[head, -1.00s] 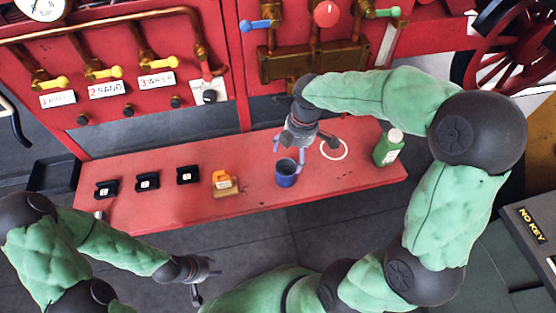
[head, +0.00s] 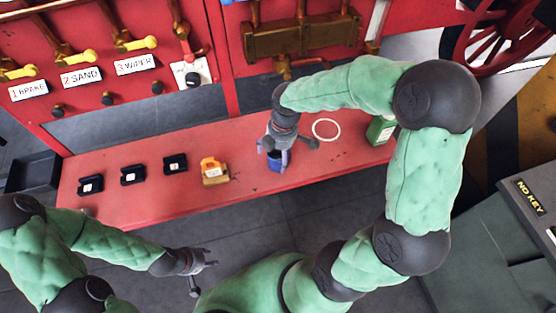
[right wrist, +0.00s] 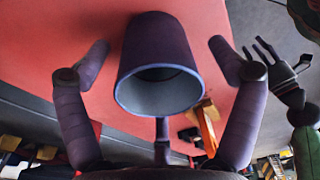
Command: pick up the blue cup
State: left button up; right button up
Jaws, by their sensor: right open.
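The blue cup (head: 274,162) stands upright on the red bench near its front edge, partly hidden by my right gripper (head: 284,152). In the right wrist view the cup (right wrist: 158,65) has its mouth towards the camera. It sits between the spread fingers of my right gripper (right wrist: 160,62), with a visible gap on both sides. That gripper is open, around the cup's sides but not closed on it. My left gripper (head: 206,266) is open and empty in front of the bench, low and over the floor.
A white ring (head: 326,129) marks bare bench behind the cup. A red panel with brass valves rises behind.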

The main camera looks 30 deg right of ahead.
jog(key=shift+f, duration=0.65)
jog(key=shift+r, duration=0.1)
jog(key=shift+c, duration=0.3)
jog(key=c, duration=1.2)
